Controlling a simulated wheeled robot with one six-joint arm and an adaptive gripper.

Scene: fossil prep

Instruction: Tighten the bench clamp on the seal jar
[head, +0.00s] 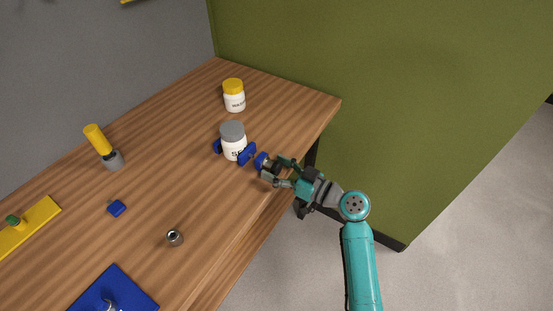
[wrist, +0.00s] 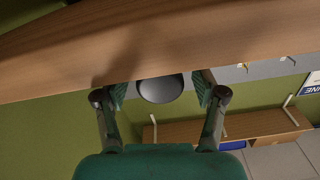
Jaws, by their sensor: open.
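The seal jar (head: 235,146), white with a grey lid and a partly hidden label, stands upright on the bench near its right end. The blue bench clamp (head: 247,153) has one jaw on each side of the jar; I cannot tell whether both touch it. The clamp's screw end points toward my gripper (head: 275,171), which is at the bench's front edge. In the wrist view, a dark round knob (wrist: 160,90) sits between the two spread fingers of my gripper (wrist: 160,84), with no clear contact.
A white jar with a yellow lid (head: 234,96) stands behind.

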